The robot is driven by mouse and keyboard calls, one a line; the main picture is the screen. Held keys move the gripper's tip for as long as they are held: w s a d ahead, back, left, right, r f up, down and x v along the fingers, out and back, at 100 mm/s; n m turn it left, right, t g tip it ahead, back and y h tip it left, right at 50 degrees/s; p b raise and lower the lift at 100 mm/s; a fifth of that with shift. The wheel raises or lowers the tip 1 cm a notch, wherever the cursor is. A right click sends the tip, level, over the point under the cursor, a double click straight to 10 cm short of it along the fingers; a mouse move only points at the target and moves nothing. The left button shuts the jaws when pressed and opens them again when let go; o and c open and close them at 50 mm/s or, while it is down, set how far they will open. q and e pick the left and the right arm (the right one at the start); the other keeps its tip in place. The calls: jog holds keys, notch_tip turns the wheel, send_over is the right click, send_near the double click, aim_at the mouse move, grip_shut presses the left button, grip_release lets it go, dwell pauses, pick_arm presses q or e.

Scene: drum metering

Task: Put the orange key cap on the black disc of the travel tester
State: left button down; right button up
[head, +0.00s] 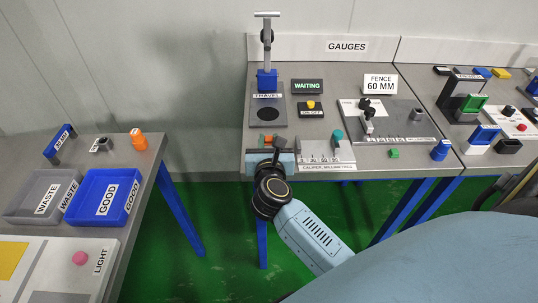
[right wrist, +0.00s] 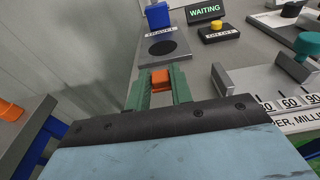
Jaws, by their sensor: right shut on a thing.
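The orange key cap (right wrist: 161,79) is held between the green fingers of my right gripper (right wrist: 158,93), which is shut on it; the cap also shows in the head view (head: 267,140). My right gripper (head: 268,145) is at the front edge of the gauge table, just in front of the travel tester (head: 282,117). The tester's black disc (head: 268,114) lies bare on its grey plate, beyond the cap; it also shows in the right wrist view (right wrist: 163,48). The tester's blue head (head: 267,79) and upright lever stand behind the disc. My left gripper is not in view.
Right of the gripper stands the caliper (head: 325,153) with a teal knob. A WAITING display (head: 307,86) and a yellow ON-OFF button (head: 311,104) sit right of the tester. The left table holds the blue GOOD tray (head: 130,205) and another orange piece (head: 138,141).

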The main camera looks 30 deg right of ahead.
notch_tip(320, 180, down, 4)
jog(key=shift+f+b, duration=0.1)
jog(key=shift+b, duration=0.35)
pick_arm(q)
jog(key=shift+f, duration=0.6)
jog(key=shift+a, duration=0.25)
pick_arm(e)
jog(key=shift+f, duration=0.3)
jog(key=o, duration=0.9)
jog(key=shift+r, duration=0.1)
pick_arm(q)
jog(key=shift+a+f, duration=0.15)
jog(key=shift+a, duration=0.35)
pick_arm(e)
jog(key=shift+o, duration=0.2)
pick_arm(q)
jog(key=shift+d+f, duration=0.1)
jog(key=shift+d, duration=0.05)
